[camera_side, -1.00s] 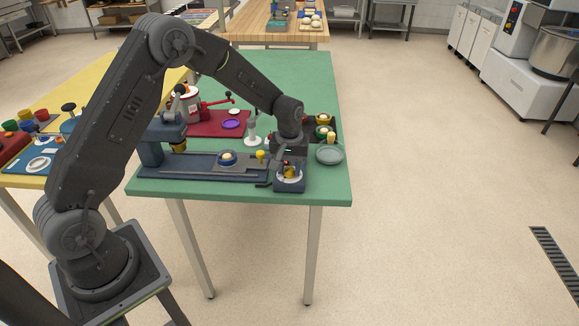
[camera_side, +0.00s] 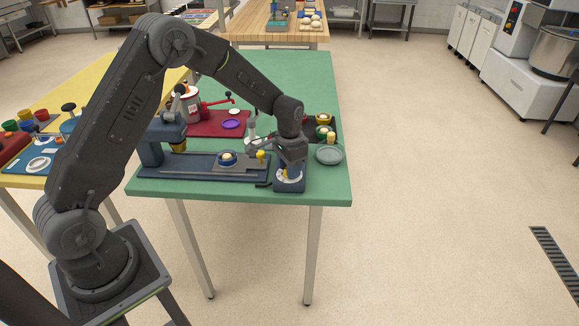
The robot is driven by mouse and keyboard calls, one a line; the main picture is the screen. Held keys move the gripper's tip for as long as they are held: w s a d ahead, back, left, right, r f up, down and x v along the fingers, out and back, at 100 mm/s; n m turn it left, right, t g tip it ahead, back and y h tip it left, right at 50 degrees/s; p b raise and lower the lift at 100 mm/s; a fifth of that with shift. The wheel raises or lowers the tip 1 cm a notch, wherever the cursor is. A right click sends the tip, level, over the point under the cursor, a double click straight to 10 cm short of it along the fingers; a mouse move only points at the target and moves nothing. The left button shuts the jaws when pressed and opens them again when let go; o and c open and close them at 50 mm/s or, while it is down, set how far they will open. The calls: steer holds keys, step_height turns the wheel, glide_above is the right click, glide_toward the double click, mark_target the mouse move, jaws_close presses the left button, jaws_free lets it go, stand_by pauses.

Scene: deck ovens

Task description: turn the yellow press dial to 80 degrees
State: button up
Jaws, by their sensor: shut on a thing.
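The press dial's dark blue housing (camera_side: 289,186) stands near the front edge of the green table. A white ring shows on its top, with a small bit of the yellow dial (camera_side: 285,174) visible. My gripper (camera_side: 288,172) points down over the housing and is shut on the yellow dial. The gripper body hides most of the dial, so its angle cannot be read.
A blue press bed (camera_side: 200,172) with a grey slide and a small yellow knob (camera_side: 261,155) lies just left. A red tray (camera_side: 210,118) lies further back.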

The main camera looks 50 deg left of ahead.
steer(key=shift+m, duration=2.3)
steer(key=o, duration=0.9)
steer(key=shift+r, duration=0.1)
step_height(320, 180, up, 14)
steer(key=shift+f, duration=0.2)
